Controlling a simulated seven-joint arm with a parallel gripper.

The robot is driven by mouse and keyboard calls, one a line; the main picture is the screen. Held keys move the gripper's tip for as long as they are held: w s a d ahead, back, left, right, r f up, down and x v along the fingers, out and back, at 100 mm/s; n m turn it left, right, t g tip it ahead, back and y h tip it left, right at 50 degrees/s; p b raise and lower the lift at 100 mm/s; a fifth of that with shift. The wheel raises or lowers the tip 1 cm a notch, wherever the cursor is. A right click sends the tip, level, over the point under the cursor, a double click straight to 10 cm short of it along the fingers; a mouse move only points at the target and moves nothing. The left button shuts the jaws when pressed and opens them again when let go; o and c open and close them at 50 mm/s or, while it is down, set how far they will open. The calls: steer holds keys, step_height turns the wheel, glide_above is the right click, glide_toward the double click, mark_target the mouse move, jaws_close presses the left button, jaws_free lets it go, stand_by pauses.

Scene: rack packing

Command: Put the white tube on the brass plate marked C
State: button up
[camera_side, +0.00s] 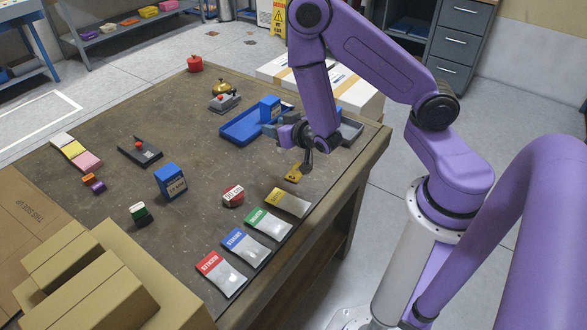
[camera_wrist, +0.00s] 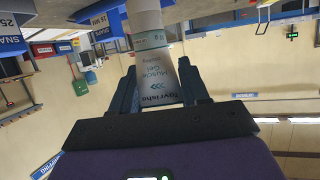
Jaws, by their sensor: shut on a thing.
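In the side view my gripper (camera_side: 285,133) is low over the right part of the table, by the blue tray, and the tube cannot be made out there. A small brass plate (camera_side: 293,174) lies on the table just below my wrist, near the right edge. Its marking is too small to read, and my wrist partly crowds it.
A blue tray (camera_side: 235,133) with a blue box (camera_side: 269,108) stands behind my gripper. Another blue box (camera_side: 171,181) stands mid-table. The table's right edge (camera_side: 350,180) is close.

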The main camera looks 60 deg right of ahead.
steer(key=s+d+m+h, duration=0.1)
steer(key=s+d, duration=0.2)
glide_above(293, 168)
steer(key=shift+f, duration=4.25)
steer(key=shift+f, duration=0.15)
steer(key=o, duration=1)
steer(key=shift+o, duration=0.2)
steer(key=shift+r, duration=0.2)
steer(key=v, duration=1.2)
steer(key=shift+a+g, duration=0.2)
steer(key=shift+g, duration=0.1)
